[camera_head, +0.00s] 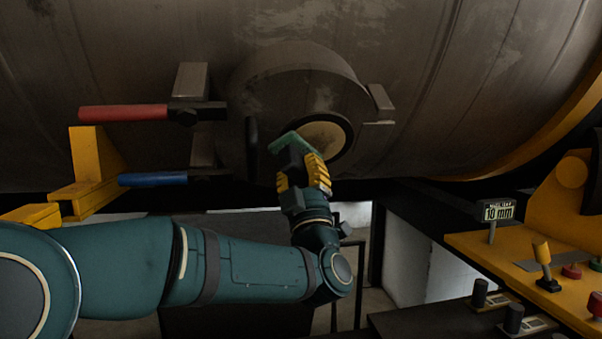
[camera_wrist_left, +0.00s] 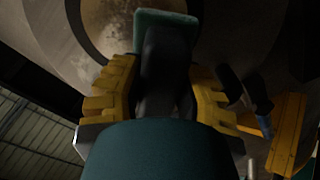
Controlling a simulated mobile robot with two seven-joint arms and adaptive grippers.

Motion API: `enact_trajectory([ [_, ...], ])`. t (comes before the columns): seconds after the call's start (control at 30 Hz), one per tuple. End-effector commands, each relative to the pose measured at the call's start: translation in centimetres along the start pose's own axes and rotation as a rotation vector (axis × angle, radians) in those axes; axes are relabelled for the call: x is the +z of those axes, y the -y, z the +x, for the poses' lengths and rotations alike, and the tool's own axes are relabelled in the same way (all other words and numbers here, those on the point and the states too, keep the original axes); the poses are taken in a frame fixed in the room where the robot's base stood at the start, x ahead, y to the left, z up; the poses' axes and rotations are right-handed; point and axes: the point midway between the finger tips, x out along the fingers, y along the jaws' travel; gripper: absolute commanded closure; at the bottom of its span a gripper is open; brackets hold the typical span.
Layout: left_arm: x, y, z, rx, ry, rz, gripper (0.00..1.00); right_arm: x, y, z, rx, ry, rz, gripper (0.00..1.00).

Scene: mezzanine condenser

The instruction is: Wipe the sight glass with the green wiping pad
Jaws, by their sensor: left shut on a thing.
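The sight glass (camera_head: 325,140) is a round, tan, smeared pane in a dark ring on the flanged cover of the large tank. It also shows in the left wrist view (camera_wrist_left: 112,22), at the top. My left gripper (camera_head: 300,165), with yellow finger pads, is shut on the green wiping pad (camera_head: 289,141). The pad is at the left edge of the glass in the head view. In the left wrist view the pad (camera_wrist_left: 166,17) stands beyond the fingertips, overlapping the glass's right side. I cannot tell whether it touches the glass. My right gripper is not in view.
A red-handled lever (camera_head: 124,112) and a blue-handled lever (camera_head: 153,179) stick out left of the cover. A black handle (camera_head: 252,143) is just left of the pad.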

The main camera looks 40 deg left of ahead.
Motion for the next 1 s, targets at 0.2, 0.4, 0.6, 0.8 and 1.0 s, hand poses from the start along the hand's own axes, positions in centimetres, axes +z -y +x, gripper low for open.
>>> enact_trajectory([
  [0.2, 0.0, 0.0, 0.4, 0.0, 0.0, 0.0, 0.94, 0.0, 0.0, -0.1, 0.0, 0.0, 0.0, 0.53],
  [0.4, 0.0, 0.0, 0.8, 0.0, 0.0, 0.0, 0.94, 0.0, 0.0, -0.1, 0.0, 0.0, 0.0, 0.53],
  [0.6, 0.0, 0.0, 1.1, 0.0, -0.001, 0.0, 0.94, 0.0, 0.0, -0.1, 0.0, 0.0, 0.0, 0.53],
  [0.8, 0.2, -0.1, 1.2, 0.001, 0.0, 0.0, 0.94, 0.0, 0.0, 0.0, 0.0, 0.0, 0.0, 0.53],
  [1.0, 1.3, -1.2, 1.0, 0.002, 0.001, -0.002, 0.94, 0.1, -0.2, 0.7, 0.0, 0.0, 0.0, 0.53],
])
